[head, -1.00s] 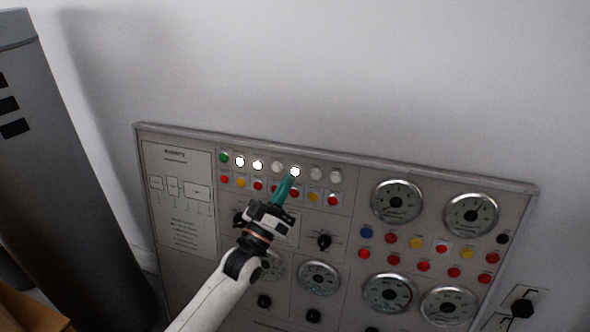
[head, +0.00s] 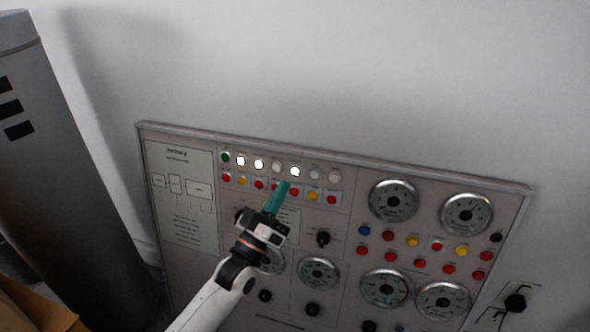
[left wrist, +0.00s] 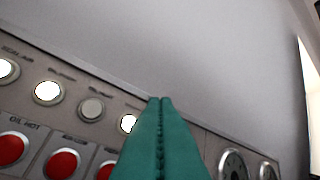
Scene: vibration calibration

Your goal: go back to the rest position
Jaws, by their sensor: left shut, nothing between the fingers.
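My left gripper (head: 283,184) has teal fingers and sits in front of the control panel (head: 345,215) in the head view. Its fingers are pressed together with nothing between them; they also show in the left wrist view (left wrist: 160,102). The fingertips overlap the row of red and yellow buttons, below the upper row of round lamps. In that upper row, several lamps are lit white, including one (head: 295,171) just above the fingertips. A green one (head: 226,157) is at the row's left end. I cannot tell whether the fingertips touch the panel. My right gripper is not in view.
Round gauges (head: 394,201) and more coloured buttons fill the panel's right part. A grey cylinder (head: 75,170) stands at the left, with a brown box (head: 35,305) at the lower left. A switch (head: 515,302) is right of the panel. The wall above is bare.

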